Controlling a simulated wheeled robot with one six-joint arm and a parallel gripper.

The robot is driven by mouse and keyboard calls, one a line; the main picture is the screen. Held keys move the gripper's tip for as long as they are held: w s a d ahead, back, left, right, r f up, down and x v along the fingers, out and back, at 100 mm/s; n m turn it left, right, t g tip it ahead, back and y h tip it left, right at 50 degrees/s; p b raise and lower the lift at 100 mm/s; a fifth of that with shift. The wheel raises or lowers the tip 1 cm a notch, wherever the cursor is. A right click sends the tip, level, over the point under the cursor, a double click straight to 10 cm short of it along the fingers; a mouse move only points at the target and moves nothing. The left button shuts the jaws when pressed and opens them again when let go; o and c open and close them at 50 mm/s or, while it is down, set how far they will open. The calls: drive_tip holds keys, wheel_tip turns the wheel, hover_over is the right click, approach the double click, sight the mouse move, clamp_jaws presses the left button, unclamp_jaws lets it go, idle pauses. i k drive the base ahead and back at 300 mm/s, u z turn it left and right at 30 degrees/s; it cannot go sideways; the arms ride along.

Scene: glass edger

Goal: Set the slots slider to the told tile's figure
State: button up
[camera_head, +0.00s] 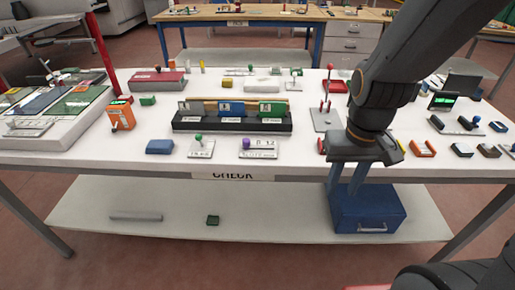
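A small white plate (258,154) with a purple knob (246,143) and printed figures, seemingly 8 and 12, lies near the table's front edge. To its left, another white plate (201,154) carries a green knob (198,137); its small print is hard to read. Behind them a black rack (185,126) holds a grey, a blue (231,108) and a green tile (272,109) with white labels too small to read. My gripper (345,188) points down at the table's front edge, right of both plates. Its fingers are apart, with nothing seen between them.
A blue box (368,218) stands on the lower shelf (280,230) below my gripper. An orange device (121,115) and a blue block (160,147) are left of the plates. Several small parts crowd the table's right side. My arm hides part of the table there.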

sight(246, 142)
drive_tip(key=z, duration=0.05)
drive_tip(key=k, duration=1.05)
drive_tip(key=u, duration=0.65)
drive_tip(key=i, duration=1.45)
drive_tip(key=z, duration=0.6)
